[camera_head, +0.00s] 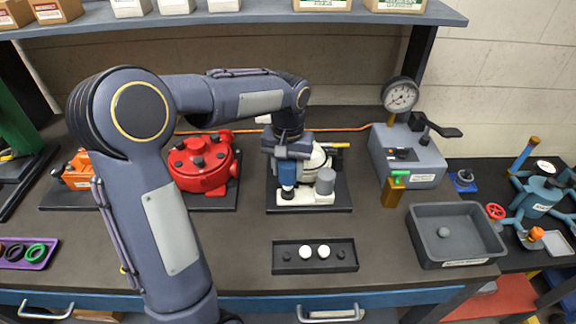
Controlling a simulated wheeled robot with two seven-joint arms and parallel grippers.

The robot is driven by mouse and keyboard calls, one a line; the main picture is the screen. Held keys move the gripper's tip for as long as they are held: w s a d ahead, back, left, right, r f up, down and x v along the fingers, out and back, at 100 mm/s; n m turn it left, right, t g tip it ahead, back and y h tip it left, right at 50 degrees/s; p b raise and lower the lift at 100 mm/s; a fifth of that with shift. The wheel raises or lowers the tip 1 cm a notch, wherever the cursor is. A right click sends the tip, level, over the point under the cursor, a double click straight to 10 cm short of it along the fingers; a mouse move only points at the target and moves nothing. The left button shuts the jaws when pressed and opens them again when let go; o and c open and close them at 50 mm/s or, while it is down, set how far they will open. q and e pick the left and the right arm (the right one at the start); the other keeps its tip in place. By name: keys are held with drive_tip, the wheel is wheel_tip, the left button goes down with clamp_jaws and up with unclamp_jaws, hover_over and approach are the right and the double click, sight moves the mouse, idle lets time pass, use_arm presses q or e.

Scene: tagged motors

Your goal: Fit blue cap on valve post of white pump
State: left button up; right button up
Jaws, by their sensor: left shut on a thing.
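The white pump (304,197) stands on a dark base plate at the back middle of the bench, with a grey cylinder at its front right. My left arm reaches in from the left, and my left gripper (288,165) points down over the pump's left part. It is shut on a small blue piece (287,174), which looks like the blue cap. The piece is close above a dark round part of the pump. I cannot tell whether they touch. The fingertips and the valve post are mostly hidden by the wrist. My right gripper is not in view.
A red pump (203,166) stands left of the white one. A grey gauge unit (412,160) and a grey bin (455,250) are on the right. A black tray (315,266) with white and dark round pieces lies in front. A shelf (250,18) runs above.

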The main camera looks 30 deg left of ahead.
sight(288, 185)
use_arm(q)
drive_tip(key=shift+f+b, duration=2.2)
drive_tip(key=shift+f, duration=0.95)
drive_tip(key=o, duration=1.1)
drive_tip(key=shift+c, duration=0.2)
drive_tip(key=shift+r, duration=0.1)
wheel_tip(288, 185, up, 6)
drive_tip(key=p, duration=0.5)
drive_tip(key=shift+r, duration=0.4)
wheel_tip(288, 185, up, 7)
